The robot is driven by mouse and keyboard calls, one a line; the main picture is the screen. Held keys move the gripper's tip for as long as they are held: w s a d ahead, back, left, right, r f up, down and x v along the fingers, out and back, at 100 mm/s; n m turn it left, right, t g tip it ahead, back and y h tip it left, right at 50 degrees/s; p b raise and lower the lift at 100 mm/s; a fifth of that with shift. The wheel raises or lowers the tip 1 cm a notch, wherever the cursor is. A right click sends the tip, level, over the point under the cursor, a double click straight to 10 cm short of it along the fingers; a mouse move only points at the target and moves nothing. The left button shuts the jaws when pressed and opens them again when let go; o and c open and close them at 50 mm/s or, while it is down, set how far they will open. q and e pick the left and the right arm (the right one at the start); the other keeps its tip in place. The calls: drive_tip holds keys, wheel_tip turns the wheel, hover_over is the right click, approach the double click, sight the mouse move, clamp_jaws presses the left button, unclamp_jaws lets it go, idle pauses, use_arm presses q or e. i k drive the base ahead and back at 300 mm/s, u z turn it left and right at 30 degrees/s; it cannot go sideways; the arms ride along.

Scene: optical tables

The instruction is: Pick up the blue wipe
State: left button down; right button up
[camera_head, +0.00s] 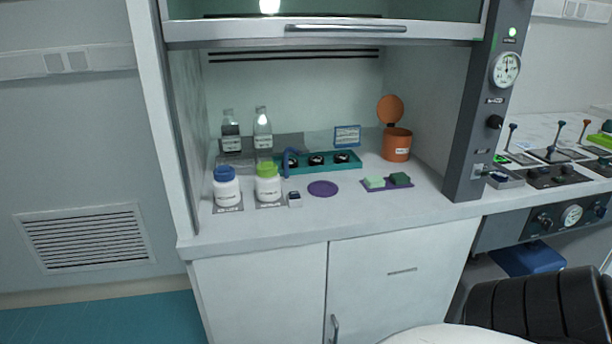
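No thing in view is clearly a blue wipe. A small white block with a dark blue top (294,197) sits on the hood's worktop, just right of the jar with a green lid; it is too small to identify. Another small dark blue piece (499,177) lies at the left end of the right-hand bench. Neither of my grippers shows in the head view.
The open fume hood's worktop (330,215) holds two lidded white jars, two clear bottles, a teal tray (318,168), a purple disc (323,188), two green blocks on a purple mat, and an open orange bin (396,147). The front strip is clear. A grey post (480,130) stands at right.

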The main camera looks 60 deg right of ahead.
sight(398, 178)
drive_tip(key=u, duration=0.2)
drive_tip(key=i, duration=1.25)
drive_tip(key=z, duration=1.95)
